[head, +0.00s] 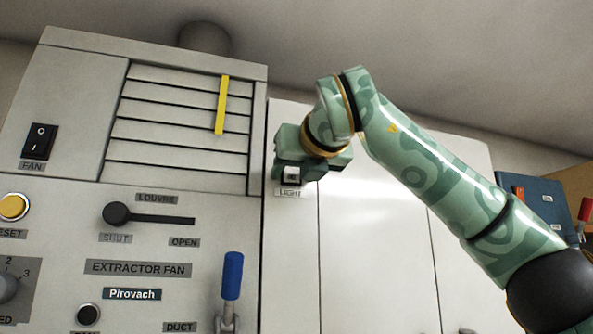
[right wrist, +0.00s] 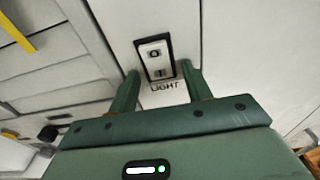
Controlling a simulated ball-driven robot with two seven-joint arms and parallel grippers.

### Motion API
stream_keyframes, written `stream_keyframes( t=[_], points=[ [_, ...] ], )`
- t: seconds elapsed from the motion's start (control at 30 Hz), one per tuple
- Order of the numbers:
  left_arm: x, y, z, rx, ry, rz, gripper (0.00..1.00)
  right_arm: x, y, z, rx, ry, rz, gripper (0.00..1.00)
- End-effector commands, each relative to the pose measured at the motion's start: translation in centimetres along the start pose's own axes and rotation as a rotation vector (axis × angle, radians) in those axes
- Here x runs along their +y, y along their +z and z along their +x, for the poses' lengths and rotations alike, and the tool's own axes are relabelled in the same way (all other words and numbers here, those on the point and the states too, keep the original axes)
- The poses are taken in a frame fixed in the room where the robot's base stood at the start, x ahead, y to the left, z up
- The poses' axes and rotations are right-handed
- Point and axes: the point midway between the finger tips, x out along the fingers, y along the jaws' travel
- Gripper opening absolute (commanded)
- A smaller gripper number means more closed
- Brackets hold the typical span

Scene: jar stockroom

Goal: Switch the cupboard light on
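The light switch (head: 291,175) is a small rocker in a dark frame on the pale cupboard (head: 375,240), with a LIGHT label (head: 290,192) below it. In the right wrist view the switch (right wrist: 155,58) shows a white rocker marked O above and I below; I cannot tell which side is pressed in. My right gripper (head: 293,168) is in front of the switch and partly covers it in the head view. In the right wrist view its two fingers (right wrist: 157,74) are apart, on either side of the switch's lower part, with nothing between them. My left gripper is not in view.
The extractor fan panel (head: 137,269) is at the left, with a black FAN rocker (head: 40,141), a louvre lever (head: 150,216), a yellow button (head: 14,206) and a blue-handled lever (head: 232,276). A blue box (head: 535,197) is at the far right.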

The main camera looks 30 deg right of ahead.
Motion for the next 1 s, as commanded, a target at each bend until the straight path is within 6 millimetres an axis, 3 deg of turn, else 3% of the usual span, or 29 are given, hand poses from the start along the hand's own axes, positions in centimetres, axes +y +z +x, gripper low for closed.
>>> stream_keyframes(
  t=[0.13, 0.27, 0.7, 1.0],
  points=[
    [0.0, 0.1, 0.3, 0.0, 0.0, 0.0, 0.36, 0.0, -0.1, -0.5, -0.001, 0.0, 0.0, 0.49],
    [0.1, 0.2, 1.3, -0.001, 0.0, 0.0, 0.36, 0.0, -0.2, -2.5, -0.004, 0.001, 0.001, 0.49],
    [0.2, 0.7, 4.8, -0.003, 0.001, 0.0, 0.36, 0.0, -0.2, -13.7, -0.004, 0.0, 0.001, 0.49],
    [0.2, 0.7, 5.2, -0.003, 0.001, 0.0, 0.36, 0.0, -0.1, -16.2, 0.001, 0.0, 0.0, 0.49]
  ],
)
